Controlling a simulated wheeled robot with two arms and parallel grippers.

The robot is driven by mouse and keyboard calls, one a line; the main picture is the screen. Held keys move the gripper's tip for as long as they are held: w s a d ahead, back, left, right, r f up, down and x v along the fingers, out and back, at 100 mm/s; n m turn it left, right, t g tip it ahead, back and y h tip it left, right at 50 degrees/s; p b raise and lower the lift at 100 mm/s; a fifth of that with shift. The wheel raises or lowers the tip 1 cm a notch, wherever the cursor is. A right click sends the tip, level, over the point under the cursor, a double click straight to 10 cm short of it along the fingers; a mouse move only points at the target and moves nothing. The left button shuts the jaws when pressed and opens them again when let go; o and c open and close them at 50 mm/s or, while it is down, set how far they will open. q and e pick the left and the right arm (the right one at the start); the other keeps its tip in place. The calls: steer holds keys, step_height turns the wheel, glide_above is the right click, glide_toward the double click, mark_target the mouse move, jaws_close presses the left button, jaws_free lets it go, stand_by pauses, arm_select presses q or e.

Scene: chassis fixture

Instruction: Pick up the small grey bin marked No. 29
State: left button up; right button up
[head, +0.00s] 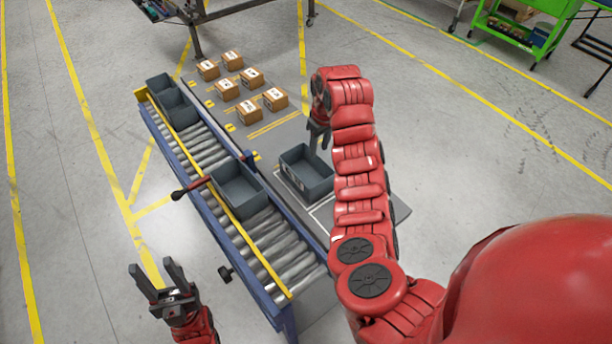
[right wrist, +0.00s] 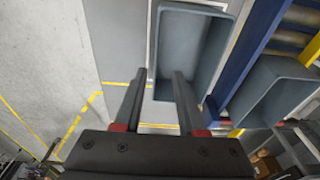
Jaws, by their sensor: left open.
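A small grey bin (head: 313,181) stands on the grey surface beside the conveyor, with a pale mark on its side too small to read. My right gripper (head: 319,137) is over its far rim. In the right wrist view the two fingers (right wrist: 158,75) are apart, with the bin's (right wrist: 190,45) wall edge showing between them and a gap visible. Another grey bin (head: 238,188) sits on the conveyor rollers, and two more (head: 158,83) (head: 180,112) stand at its far end. No number is legible. My left gripper (head: 154,267) is open and empty, left of the conveyor.
The roller conveyor (head: 277,250) with blue and yellow rails runs beside the bin. A red-handled lever (head: 192,187) sticks out from it. Several brown boxes (head: 249,112) stand on the grey surface further back. A green cart (head: 515,25) is far right.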

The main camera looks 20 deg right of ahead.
steer(key=b, duration=0.2)
glide_above(317, 170)
steer(key=f, duration=0.4)
steer(key=shift+s+a+f, duration=0.15)
steer(key=shift+s+f, duration=0.1)
steer(key=shift+s, duration=0.15)
steer(key=f+p, duration=0.3)
steer(key=f, duration=0.1)
steer(key=shift+w+d, duration=0.25)
steer(key=shift+w+f, duration=0.15)
steer(key=shift+f, duration=0.4)
jaws_close()
